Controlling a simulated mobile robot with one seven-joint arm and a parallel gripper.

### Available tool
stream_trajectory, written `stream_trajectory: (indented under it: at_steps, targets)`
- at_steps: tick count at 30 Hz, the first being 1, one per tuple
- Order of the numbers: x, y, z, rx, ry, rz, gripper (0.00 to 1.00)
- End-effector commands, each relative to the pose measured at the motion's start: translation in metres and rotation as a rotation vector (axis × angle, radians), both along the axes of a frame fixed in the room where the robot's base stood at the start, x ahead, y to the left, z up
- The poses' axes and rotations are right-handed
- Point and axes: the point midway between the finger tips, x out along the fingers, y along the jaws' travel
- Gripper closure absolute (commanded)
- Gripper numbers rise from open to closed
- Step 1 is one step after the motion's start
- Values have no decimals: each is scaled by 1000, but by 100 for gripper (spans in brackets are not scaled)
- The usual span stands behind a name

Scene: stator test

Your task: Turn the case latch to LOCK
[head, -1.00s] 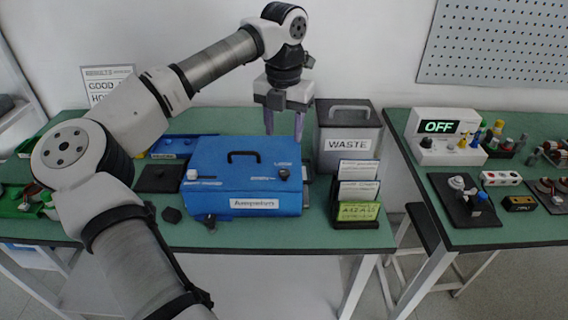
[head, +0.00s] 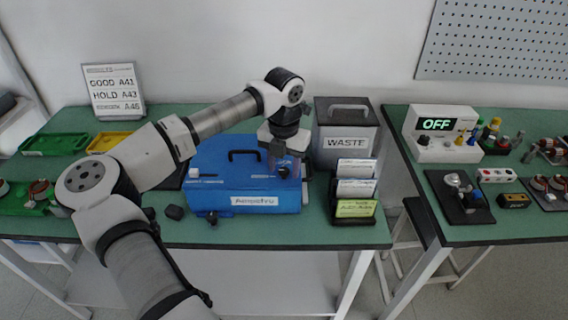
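The blue case (head: 235,190) sits closed on the left green table, with a black handle on its lid and a white label on its front. A small dark knob, which looks like the latch (head: 283,172), stands at the right of its lid. My gripper (head: 284,172) points down over that end of the case, with its fingers around or right beside the knob. I cannot tell whether the fingers touch it, nor how far apart they are. The latch markings are too small or hidden to read.
A grey WASTE bin (head: 346,160) stands close to the right of my gripper. A card rack (head: 355,208) is in front of it. A results sign (head: 113,92) and green tray (head: 55,144) are at left. The right table (head: 480,238) holds a tester reading OFF (head: 440,147).

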Motion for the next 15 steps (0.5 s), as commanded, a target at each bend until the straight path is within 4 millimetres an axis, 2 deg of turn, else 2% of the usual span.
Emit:
stream_trajectory:
  at_steps: [2,9,15]
  targets:
    - [0,0,0,0,0,0,65]
    - [0,0,0,0,0,0,96]
    - [0,0,0,0,0,-11,96]
